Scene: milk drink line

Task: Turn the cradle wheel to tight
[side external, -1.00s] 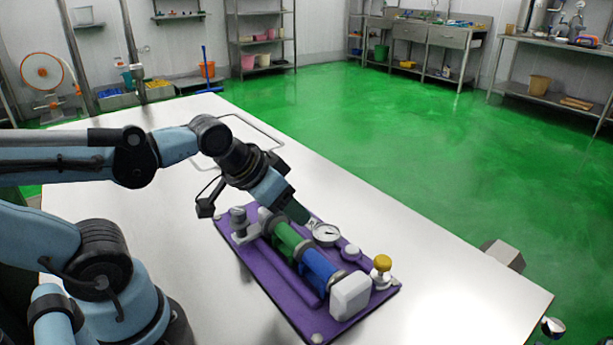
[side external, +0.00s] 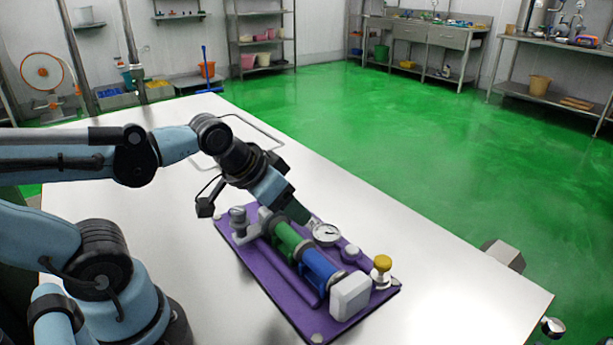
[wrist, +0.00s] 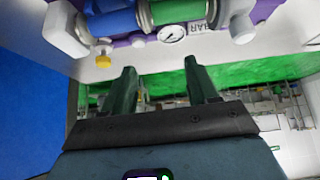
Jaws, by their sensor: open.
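A purple board (side external: 253,262) lies on the white table and carries a green cylinder (side external: 287,239) and a blue cylinder (side external: 321,268) in line. A yellow knob (side external: 383,263) stands at its right end, beside a white block (side external: 350,296). A grey knob (side external: 238,217) sits at its left end. I cannot tell which part is the cradle wheel. My gripper (wrist: 160,68) is open, with nothing visible between its fingers. In the side external view it is over the far side of the green cylinder, near the dial gauge (side external: 326,234); contact cannot be told.
The white table (side external: 440,290) is clear around the board. A thin wire frame (side external: 262,128) lies on the table behind my arm. A grey box-shaped thing (side external: 502,254) sits at the table's right edge. Shelves and benches stand far back across the green floor.

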